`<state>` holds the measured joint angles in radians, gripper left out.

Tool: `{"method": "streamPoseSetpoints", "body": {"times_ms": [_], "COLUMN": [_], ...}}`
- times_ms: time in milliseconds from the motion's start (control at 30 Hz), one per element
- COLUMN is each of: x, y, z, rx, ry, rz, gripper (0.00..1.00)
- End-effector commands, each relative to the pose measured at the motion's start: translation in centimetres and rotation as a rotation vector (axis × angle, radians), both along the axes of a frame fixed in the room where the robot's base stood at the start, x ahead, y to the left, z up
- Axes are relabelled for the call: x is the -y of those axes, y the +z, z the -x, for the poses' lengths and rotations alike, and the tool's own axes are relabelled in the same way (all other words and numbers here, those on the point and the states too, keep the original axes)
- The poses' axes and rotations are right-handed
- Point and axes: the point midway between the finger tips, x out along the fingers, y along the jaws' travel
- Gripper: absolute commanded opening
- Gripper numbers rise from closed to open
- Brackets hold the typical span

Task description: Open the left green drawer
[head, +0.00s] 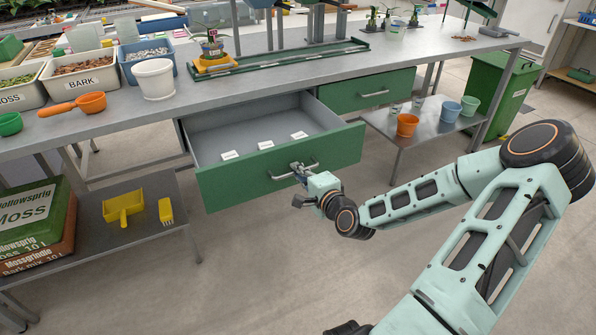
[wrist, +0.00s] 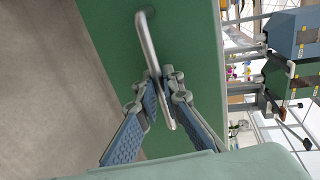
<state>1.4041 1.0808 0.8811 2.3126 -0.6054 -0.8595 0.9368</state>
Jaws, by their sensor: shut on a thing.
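The left green drawer (head: 225,187) stands pulled out from under the grey bench in the head view. Its inside is grey, and a few small white labels lie on its floor. My gripper (head: 299,172) is at the drawer's metal bar handle (head: 282,176), near the handle's right part. In the wrist view, my gripper (wrist: 160,95) has its two blue-padded fingers on either side of the handle (wrist: 150,50), shut on it. The green drawer front (wrist: 95,50) fills the middle of that view.
A second green drawer (head: 345,98) to the right is shut. The bench top (head: 215,105) holds bins, a white pot (head: 154,79) and an orange scoop (head: 75,104). Lower shelves stand on both sides. A green wheeled bin (head: 500,90) is at the right. The floor before the drawer is clear.

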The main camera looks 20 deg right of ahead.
Motion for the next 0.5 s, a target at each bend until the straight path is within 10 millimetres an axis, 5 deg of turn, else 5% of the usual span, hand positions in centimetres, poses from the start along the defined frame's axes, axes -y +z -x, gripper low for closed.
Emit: {"method": "streamPoseSetpoints", "body": {"times_ms": [133,300,500], "x": [-0.09,-0.07,-0.03], "y": [-0.01,0.0,0.01], "z": [0.0,-0.01,-0.02], "rx": [0.0,0.0,0.0], "ry": [0.002,0.001,0.001], "rz": [0.0,0.0,0.0], "gripper": [0.0,0.24,0.25]}}
